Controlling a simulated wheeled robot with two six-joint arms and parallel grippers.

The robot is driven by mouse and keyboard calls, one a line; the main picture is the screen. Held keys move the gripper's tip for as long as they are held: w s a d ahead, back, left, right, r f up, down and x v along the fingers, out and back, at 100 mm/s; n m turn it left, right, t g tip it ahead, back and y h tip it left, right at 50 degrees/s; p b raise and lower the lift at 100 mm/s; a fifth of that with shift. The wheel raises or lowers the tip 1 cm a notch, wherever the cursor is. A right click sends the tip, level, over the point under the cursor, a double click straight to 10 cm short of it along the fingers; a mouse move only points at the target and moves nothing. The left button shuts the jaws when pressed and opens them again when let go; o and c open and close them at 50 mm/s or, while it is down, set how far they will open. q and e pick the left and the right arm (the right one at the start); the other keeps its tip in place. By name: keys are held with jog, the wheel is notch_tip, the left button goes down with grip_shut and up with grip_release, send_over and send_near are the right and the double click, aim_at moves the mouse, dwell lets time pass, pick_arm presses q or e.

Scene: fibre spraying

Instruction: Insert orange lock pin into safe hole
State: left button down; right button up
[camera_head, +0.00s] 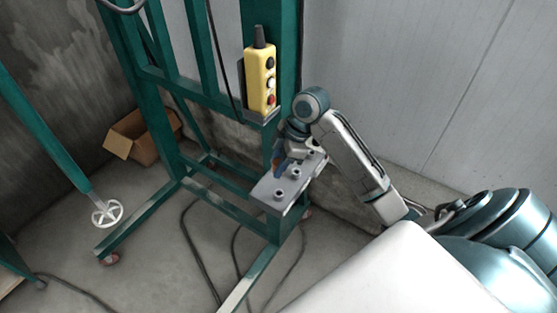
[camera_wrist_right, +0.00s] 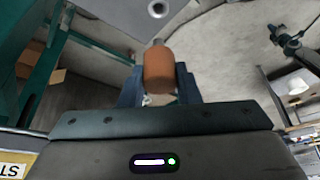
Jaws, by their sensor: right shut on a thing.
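The orange lock pin (camera_wrist_right: 159,70) is between the blue fingers of my right gripper (camera_wrist_right: 159,88) in the right wrist view, its grey tip pointing up the picture. My right gripper (camera_head: 279,164) is shut on it, above the grey metal plate (camera_head: 268,188) in the head view. The plate carries short round grey sockets, one near its front (camera_head: 279,193) and one behind it (camera_head: 295,173). In the wrist view a round hole (camera_wrist_right: 158,8) shows in the grey plate beyond the tip, apart from it. Which hole is the safe one I cannot tell. My left gripper is out of view.
A green steel frame (camera_head: 172,125) stands around the plate. A yellow push-button box (camera_head: 260,82) hangs above it. A cardboard box (camera_head: 143,137) and a white handwheel (camera_head: 107,213) are at the left. Black cables lie on the floor.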

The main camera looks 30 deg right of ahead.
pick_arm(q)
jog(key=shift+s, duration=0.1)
pick_arm(e)
jog(key=shift+s+r, duration=0.1)
jog(key=shift+s, duration=0.1)
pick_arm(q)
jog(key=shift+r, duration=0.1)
